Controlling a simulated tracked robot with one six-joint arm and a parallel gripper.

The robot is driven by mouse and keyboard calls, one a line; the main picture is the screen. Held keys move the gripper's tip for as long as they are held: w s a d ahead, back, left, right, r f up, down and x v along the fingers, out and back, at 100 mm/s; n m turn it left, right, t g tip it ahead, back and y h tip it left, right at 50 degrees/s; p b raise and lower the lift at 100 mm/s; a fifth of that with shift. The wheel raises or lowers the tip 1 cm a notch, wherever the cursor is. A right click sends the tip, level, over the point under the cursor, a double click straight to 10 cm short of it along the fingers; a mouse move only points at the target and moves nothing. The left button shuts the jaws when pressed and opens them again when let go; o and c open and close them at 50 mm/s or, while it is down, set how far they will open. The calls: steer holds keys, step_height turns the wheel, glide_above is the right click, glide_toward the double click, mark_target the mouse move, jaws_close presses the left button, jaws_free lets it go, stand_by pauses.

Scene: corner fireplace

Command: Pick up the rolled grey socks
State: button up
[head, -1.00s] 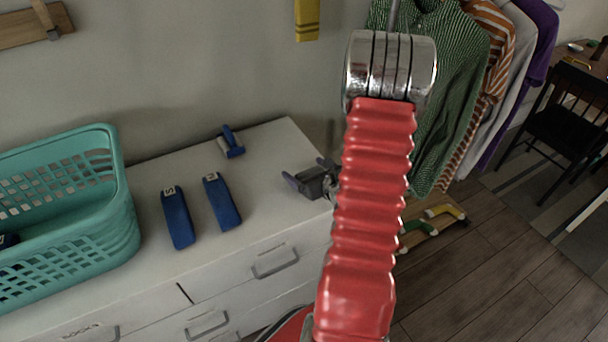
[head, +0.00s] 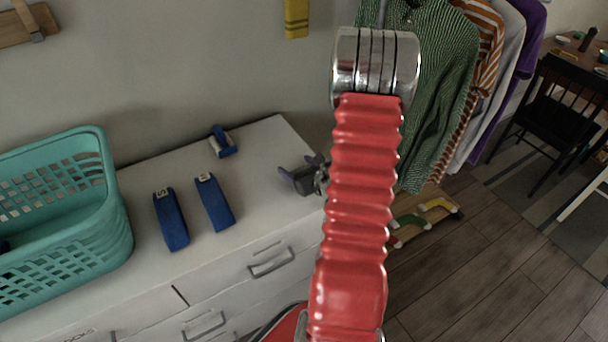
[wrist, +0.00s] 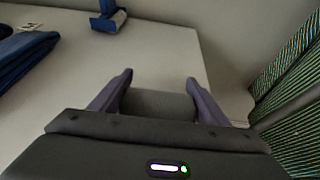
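My gripper (head: 298,165) is over the right end of the white dresser top, its two fingers pointing toward the back. In the wrist view the purple-grey fingers (wrist: 160,76) stand wide apart. A rounded dark grey shape (wrist: 158,105) fills the space between them; it looks like the rolled grey socks, but it is dark and I cannot tell it surely from the gripper's palm. I cannot see whether the fingers press on it. No other grey roll shows on the dresser.
The white dresser (head: 255,160) also bears two long blue tagged pieces (head: 171,220) (head: 214,203) and a smaller blue piece (head: 223,142). A teal basket (head: 70,240) stands at the left. Hanging shirts (head: 430,100) are close on the right. Dresser top between is clear.

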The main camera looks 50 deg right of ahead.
steer(key=c, duration=0.6)
steer(key=shift+r, duration=0.15)
step_height(320, 180, up, 10)
stand_by(0.6)
stand_by(0.5)
